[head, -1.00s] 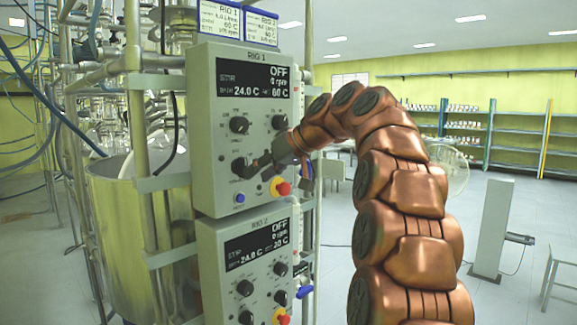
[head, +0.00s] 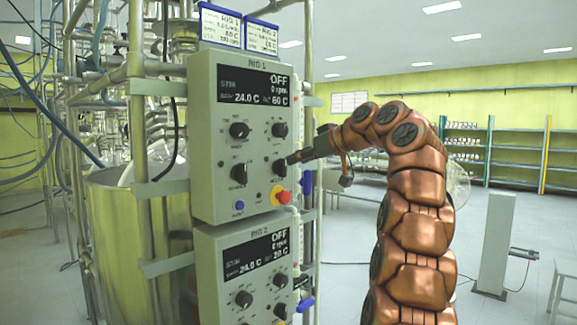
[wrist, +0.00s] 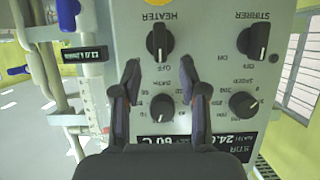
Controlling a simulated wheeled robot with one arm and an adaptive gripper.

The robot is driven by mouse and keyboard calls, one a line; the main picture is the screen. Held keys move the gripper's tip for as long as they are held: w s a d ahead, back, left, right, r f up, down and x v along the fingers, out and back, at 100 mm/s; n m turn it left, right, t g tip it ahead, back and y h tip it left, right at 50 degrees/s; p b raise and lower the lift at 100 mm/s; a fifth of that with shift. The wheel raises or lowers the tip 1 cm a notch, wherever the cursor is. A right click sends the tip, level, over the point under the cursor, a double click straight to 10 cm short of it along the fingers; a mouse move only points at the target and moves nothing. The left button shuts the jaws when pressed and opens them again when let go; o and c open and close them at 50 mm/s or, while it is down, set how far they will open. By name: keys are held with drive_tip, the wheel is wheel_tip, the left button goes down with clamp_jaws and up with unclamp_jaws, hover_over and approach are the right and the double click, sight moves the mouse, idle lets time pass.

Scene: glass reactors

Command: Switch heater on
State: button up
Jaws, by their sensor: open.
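The Rig 1 control box (head: 205,140) is grey with a dark screen showing OFF, 24.0 C and 60 C. Its black heater knob (wrist: 160,40) is under the upside-down HEATER label in the wrist view, its pointer near the OFF mark. In the head view the heater knob (head: 280,168) is at the lower right of the panel. My gripper (wrist: 167,80) is open, its fingers apart and empty, facing the panel. The heater knob is just beyond the tips, between their lines. In the head view my gripper (head: 293,158) is close beside the knob; contact cannot be told.
The stirrer knob (wrist: 255,40) is beside the heater knob. Two upper dials (head: 239,130) (head: 280,130) are above. A red and yellow button (head: 279,195) is below the heater knob. The Rig 2 box (head: 210,270) is underneath. Open floor lies right.

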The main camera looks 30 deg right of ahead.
sight(286, 165)
drive_tip(key=x, duration=0.5)
drive_tip(key=shift+w+a+f, duration=0.1)
drive_tip(key=shift+w, duration=0.05)
clamp_jaws()
